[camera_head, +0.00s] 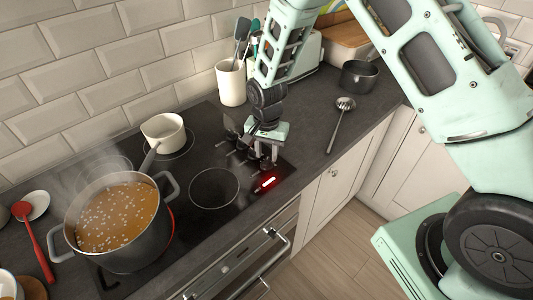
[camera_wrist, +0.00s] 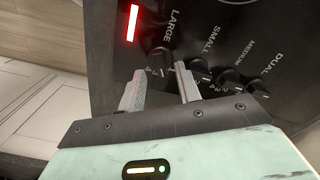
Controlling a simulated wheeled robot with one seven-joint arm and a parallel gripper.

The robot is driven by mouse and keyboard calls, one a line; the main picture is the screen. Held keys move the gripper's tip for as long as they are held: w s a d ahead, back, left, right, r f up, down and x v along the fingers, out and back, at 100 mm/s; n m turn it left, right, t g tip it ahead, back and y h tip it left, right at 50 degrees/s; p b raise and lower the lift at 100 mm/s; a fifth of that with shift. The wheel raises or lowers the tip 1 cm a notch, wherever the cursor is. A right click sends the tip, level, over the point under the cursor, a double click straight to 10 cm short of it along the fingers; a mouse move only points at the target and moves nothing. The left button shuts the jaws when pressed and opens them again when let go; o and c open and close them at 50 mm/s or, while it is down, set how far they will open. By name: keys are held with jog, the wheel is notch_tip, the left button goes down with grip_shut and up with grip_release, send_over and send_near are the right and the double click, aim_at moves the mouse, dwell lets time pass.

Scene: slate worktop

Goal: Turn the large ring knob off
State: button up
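The large ring knob (camera_wrist: 159,60) is dark, beside the printed word LARGE in the wrist view. My gripper (camera_wrist: 160,82) is open, with one finger on each side of the space in front of this knob. I cannot tell whether either finger touches it. In the head view my gripper (camera_head: 266,158) points down over the knob end of the black hob (camera_head: 235,208) and hides part of the knob row. A red bar light (camera_head: 268,182) glows near the hob's corner; it also shows in the wrist view (camera_wrist: 132,23). A red glow shows beneath the big pot's right edge.
Other knobs, marked SMALL (camera_wrist: 203,72), MEDIUM (camera_wrist: 230,76) and DUAL (camera_wrist: 258,87), sit close to the right finger. A steaming pot of orange soup (camera_head: 70,238) and a white saucepan (camera_head: 163,132) stand on the hob. A utensil crock (camera_head: 230,84) and a slotted spoon (camera_head: 340,122) are nearby.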

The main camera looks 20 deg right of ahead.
aim_at(266, 163)
jog(key=shift+f, duration=1.3)
grip_shut()
